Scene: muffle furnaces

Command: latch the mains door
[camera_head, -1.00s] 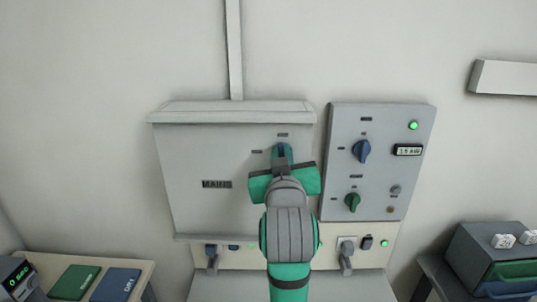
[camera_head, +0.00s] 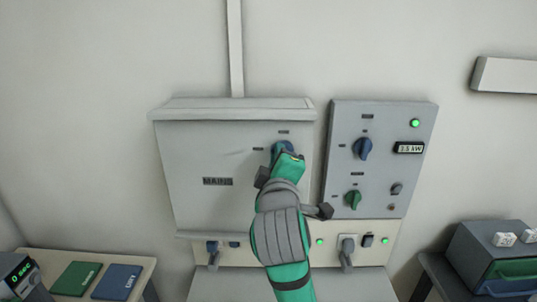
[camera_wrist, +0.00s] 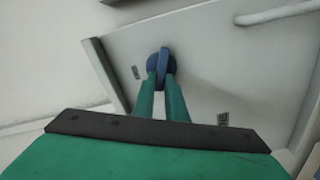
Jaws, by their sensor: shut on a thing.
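The mains door (camera_head: 200,150) is a grey panel marked MAINS and looks closed against its box. Its blue latch knob (camera_head: 279,147) sits near the right edge, partly hidden by my gripper (camera_head: 284,152). In the wrist view my gripper (camera_wrist: 162,80) has its two green fingers closed around the blue knob (camera_wrist: 162,58), one on each side of its raised grip. The door (camera_wrist: 215,75) looks tilted in that view.
A control panel (camera_head: 403,185) with a blue knob (camera_head: 362,148), a green knob (camera_head: 353,199) and a display stands close on the right. Small switches (camera_head: 347,248) line the strip below. A bench (camera_head: 145,270) is at lower left, a grey-green box (camera_head: 485,255) at lower right.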

